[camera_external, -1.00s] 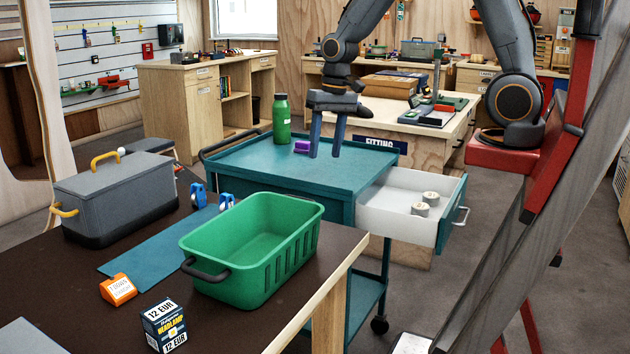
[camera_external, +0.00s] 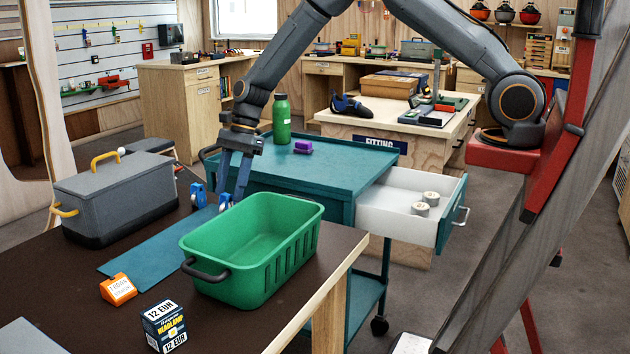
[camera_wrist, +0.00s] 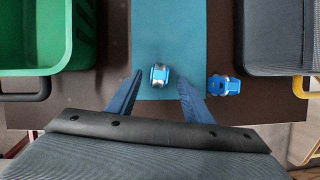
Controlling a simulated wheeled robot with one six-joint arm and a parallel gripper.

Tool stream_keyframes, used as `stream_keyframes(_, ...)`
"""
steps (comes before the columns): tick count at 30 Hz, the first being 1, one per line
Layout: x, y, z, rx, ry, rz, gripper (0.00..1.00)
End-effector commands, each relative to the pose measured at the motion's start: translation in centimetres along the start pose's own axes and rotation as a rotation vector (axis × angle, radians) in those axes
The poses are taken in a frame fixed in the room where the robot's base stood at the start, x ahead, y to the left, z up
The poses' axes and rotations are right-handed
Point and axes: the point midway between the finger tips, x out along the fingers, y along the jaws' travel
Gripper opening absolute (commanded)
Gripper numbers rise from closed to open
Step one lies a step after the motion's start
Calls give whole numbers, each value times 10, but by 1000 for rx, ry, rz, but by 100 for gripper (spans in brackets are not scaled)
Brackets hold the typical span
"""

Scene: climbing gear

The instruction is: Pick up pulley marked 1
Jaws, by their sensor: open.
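Two small blue pulleys stand near the far edge of the dark table. One pulley (camera_external: 225,202) is nearer the green crate, on the teal mat (camera_external: 150,248); the other pulley (camera_external: 198,195) is nearer the grey toolbox. No number is legible on either. My gripper (camera_external: 231,188) is open and points down above the pulley nearer the crate. In the wrist view that pulley (camera_wrist: 159,76) shows between my spread fingers, with silver parts, on the mat. The other pulley (camera_wrist: 223,86) lies right of my right finger, off the mat.
The green crate (camera_external: 212,263) and the grey toolbox (camera_external: 115,200) flank the mat. An orange price tag holder (camera_external: 118,289) and a headlamp box (camera_external: 164,325) are nearer the camera. A teal cart (camera_external: 320,170) with a green bottle (camera_external: 282,119) stands behind.

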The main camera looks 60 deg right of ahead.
Motion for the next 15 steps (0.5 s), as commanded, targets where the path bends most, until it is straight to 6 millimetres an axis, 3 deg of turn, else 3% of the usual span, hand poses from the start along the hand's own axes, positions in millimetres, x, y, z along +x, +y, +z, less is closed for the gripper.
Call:
stream_keyframes(9, 37, 2, -1, -1, 1, 1, 46)
stream_keyframes(15, 47, 2, -1, -1, 1, 0, 46)
